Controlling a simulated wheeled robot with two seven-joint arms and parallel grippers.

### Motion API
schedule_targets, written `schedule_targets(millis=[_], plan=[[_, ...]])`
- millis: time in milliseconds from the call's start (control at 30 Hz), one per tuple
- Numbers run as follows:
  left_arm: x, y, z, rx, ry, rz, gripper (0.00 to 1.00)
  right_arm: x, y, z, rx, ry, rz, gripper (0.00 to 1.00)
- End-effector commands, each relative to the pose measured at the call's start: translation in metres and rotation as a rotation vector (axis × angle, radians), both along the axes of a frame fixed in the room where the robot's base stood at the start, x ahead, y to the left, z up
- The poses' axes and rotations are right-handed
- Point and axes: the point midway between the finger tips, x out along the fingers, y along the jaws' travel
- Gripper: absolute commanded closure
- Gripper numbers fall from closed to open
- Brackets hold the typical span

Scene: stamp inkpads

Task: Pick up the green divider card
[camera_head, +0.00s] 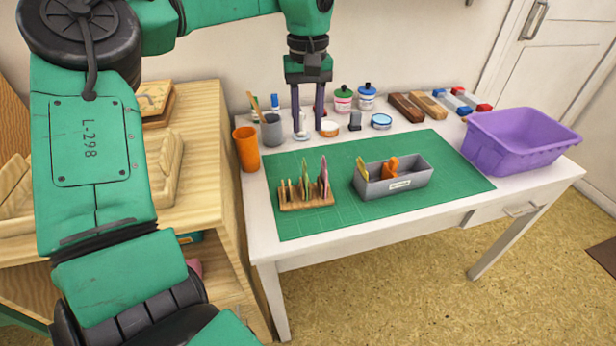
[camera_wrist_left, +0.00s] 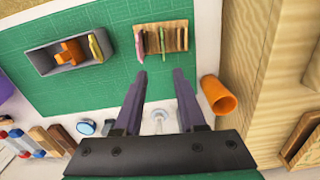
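The green divider card (camera_head: 304,172) stands upright in a slotted wooden rack (camera_head: 306,204) on the green mat, with a pink card (camera_head: 324,175) to its right. In the left wrist view the green card (camera_wrist_left: 162,40) is in the rack, ahead of the fingertips. My left gripper (camera_head: 308,130) points down behind the rack, above the back part of the table. Its two dark fingers are apart with nothing between them, as the left wrist view also shows (camera_wrist_left: 160,74). My right gripper is not in view.
A grey box (camera_head: 412,181) with an orange object and a yellowish card stands right of the rack. An orange cup (camera_head: 245,150) is at the left, and a purple bin (camera_head: 520,142) at the right. Jars, a grey cup and blocks line the back. The front mat is clear.

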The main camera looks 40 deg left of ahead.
Motion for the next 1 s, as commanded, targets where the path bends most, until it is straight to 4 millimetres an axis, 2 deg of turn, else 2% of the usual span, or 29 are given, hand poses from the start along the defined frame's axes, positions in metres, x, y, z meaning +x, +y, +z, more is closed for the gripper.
schedule_targets(millis=[267, 467, 633, 733, 933, 1000], plan=[[-0.002, 0.0, -0.066, -0.007, 0.002, 0.002, 0.6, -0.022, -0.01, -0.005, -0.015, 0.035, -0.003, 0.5], [-0.002, 0.0, -0.093, -0.006, -0.001, 0.005, 0.6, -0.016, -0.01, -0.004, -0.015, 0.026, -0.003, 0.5], [-0.006, -0.002, -0.125, -0.007, -0.001, 0.005, 0.6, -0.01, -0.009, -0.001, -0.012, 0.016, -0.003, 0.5], [-0.006, -0.002, -0.137, -0.007, -0.002, 0.006, 0.6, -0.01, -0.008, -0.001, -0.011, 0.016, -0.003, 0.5], [-0.005, -0.001, -0.138, -0.007, -0.006, 0.006, 0.6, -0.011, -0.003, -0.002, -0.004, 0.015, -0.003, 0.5], [-0.005, -0.001, -0.138, -0.007, -0.006, 0.007, 0.87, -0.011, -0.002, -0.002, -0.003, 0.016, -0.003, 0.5]])
